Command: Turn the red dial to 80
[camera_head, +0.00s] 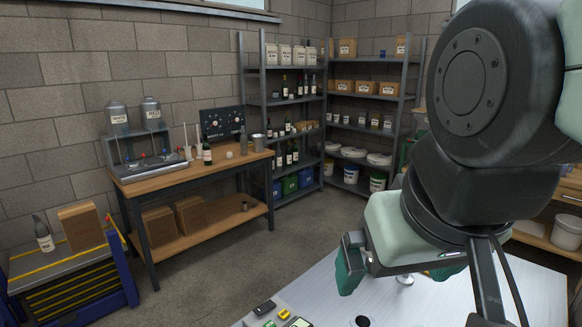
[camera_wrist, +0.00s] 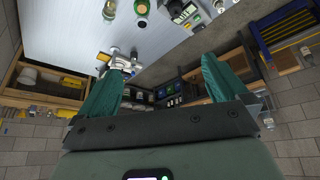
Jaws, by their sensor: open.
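I cannot make out a red dial for certain in either view. A grey control unit (camera_head: 280,316) with green and yellow parts sits on the pale metal table at the bottom of the head view, partly cut off. It also shows at the top of the wrist view (camera_wrist: 186,12), where its markings are too small to read. My gripper (camera_head: 398,282) is above the table, to the right of the unit. In the wrist view its two green fingers (camera_wrist: 160,68) are wide apart, with nothing between them.
A metal fitting (camera_wrist: 122,62) stands on the table (camera_wrist: 70,30), near the left finger in the wrist view. A bottle (camera_wrist: 142,18) is at the top. A wooden workbench (camera_head: 195,172), shelves (camera_head: 285,102) and a blue cabinet (camera_head: 75,285) stand beyond, across open floor.

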